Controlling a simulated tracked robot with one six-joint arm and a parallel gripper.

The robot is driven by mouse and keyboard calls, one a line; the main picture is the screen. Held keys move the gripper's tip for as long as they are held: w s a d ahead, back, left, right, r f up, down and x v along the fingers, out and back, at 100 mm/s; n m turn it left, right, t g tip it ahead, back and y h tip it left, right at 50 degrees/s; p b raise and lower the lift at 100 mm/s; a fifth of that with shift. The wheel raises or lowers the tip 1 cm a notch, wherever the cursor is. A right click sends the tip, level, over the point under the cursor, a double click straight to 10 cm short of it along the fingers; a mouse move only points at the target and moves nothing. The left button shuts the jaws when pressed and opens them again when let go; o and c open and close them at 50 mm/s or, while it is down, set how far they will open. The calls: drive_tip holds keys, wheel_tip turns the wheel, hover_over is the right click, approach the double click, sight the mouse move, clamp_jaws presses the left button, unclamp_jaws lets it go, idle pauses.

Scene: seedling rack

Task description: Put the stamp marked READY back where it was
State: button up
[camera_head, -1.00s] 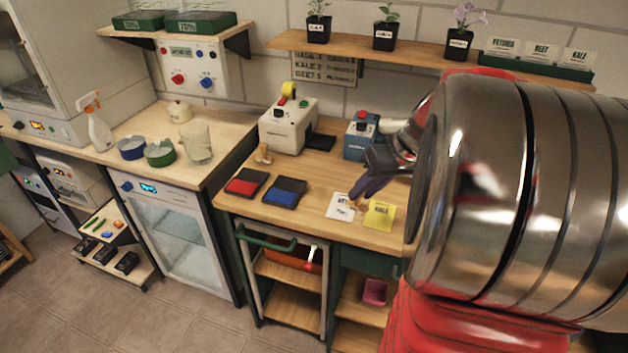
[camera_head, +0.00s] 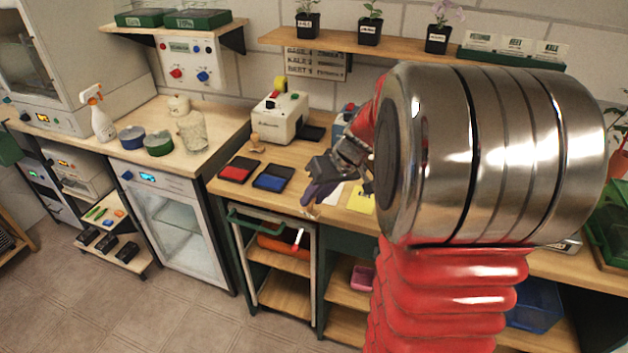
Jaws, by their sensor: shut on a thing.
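My gripper (camera_head: 316,194) is shut on a small light wooden stamp (camera_head: 309,211), just right of the blue ink pad, near the bench's front edge. Only a small part of this stamp shows below the dark fingers, and no marking on it can be read. Another wooden stamp (camera_head: 255,144) stands upright on the bench behind the red ink pad (camera_head: 239,169). Its marking is also unreadable. The blue ink pad (camera_head: 273,178) lies to the right of the red one.
A cream label machine (camera_head: 280,119) stands behind the pads. A yellow card (camera_head: 360,199) and a partly covered white card (camera_head: 332,195) lie right of my gripper. My arm hides much of the bench's right side. Bare wood surrounds the standing stamp.

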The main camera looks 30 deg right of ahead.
drive_tip(key=w+a+f+n, duration=0.1)
drive_tip(key=w+a+f, duration=0.3)
drive_tip(key=a, duration=0.5)
drive_tip(key=w+a+f, duration=0.4)
drive_tip(key=a, duration=0.6)
drive_tip(key=shift+w+f+n+g+y, duration=0.15)
drive_tip(key=shift+w+n+g+y, duration=0.15)
drive_tip(key=shift+w+n+y, duration=0.1)
drive_tip(key=shift+s+a, duration=0.1)
